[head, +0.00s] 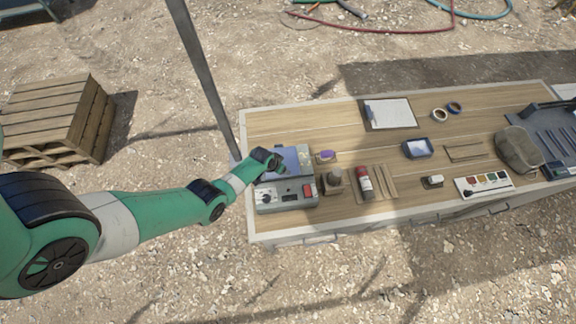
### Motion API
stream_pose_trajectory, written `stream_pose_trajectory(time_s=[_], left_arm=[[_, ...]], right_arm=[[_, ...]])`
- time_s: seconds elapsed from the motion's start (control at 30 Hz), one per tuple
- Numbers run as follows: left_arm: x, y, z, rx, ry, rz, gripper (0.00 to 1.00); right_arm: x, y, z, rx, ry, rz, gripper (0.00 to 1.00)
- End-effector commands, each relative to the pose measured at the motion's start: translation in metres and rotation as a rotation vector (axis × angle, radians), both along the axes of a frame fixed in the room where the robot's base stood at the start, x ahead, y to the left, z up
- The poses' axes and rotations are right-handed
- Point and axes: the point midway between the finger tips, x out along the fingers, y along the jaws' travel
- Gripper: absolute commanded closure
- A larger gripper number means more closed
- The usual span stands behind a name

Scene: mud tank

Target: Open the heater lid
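The heater (286,198) is a grey box with a red switch and a round knob on its front panel. It sits near the left front corner of the wooden table. A blue-grey flat surface, which looks like its lid (292,156), shows behind the front panel; I cannot tell how far it is raised. My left arm reaches in from the left, and my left gripper (278,170) is over the left part of the heater, at or close to the lid. Its fingers are too small to read, and contact is unclear. My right gripper is not in view.
Right of the heater on the table (300,128) are a purple-topped item (325,156), a dark block (333,180), a red-and-white bottle (365,183) and wooden sticks (384,182). A clipboard (390,113) lies behind. A metal pole (203,75) stands by the table's left edge.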

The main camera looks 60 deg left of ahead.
Motion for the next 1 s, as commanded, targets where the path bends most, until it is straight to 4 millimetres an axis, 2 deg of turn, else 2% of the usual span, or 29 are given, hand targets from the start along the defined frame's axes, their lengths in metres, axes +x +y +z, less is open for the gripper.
stream_pose_trajectory(time_s=[0.07, 0.37, 0.73, 0.77, 1.0], left_arm=[[0.0006, 0.0014, -0.0076, 0.001, -0.001, 0.002, 0.32], [0.0008, 0.0018, -0.0066, 0.001, -0.001, 0.002, 0.32], [0.0008, 0.0016, -0.0067, 0.001, -0.001, 0.002, 0.96], [0.0007, 0.0015, -0.0068, 0.001, -0.001, 0.002, 1.0], [0.0007, 0.0015, -0.0068, 0.001, -0.001, 0.002, 1.0]], right_arm=[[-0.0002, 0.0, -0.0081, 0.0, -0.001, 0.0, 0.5], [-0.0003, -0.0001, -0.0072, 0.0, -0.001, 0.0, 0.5], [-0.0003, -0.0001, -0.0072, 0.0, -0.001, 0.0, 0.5], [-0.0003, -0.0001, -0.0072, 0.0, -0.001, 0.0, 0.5], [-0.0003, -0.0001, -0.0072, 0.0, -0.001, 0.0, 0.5]])
